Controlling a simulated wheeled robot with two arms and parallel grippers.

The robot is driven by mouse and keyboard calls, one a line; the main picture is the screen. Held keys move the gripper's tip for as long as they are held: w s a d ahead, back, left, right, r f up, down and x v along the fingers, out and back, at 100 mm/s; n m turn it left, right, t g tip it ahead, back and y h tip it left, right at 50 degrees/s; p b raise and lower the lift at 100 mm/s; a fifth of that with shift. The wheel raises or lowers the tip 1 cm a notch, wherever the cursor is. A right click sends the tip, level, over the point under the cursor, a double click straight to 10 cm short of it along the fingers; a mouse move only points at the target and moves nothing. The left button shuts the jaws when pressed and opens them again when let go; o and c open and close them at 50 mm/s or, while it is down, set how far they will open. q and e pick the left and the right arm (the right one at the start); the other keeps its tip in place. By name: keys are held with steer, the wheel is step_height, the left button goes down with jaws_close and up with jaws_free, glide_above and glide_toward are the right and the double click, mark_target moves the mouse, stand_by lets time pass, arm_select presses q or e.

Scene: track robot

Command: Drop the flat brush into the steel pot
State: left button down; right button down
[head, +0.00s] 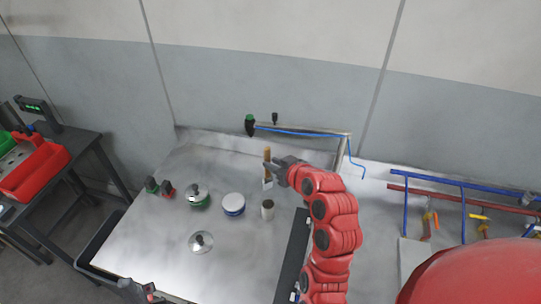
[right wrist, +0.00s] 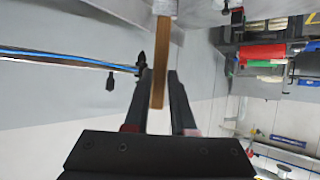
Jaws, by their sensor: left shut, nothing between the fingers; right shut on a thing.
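The flat brush (head: 267,156) is upright, its wooden handle up and its pale lower end hanging below my right gripper (head: 279,173). My right gripper is shut on it. In the right wrist view the brush's wooden handle (right wrist: 160,70) runs between the fingers of my right gripper (right wrist: 162,85). A small grey cylinder, seemingly the steel pot (head: 267,210), stands upright on the worktop, below the brush in the picture. Its inside is too small to make out. My left gripper (head: 140,291) is shut and empty at the lower left, partly cut off by the picture edge.
A pipe with a blue line (head: 300,131) runs along the back. Coloured pipes (head: 470,195) lie at right.

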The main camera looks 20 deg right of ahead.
mark_target(268, 184)
steer(key=f+b, duration=0.2)
steer(key=f, duration=0.7)
steer(key=shift+s, duration=0.2)
steer(key=shift+f, duration=0.6)
steer(key=c, duration=0.7)
jaws_free()
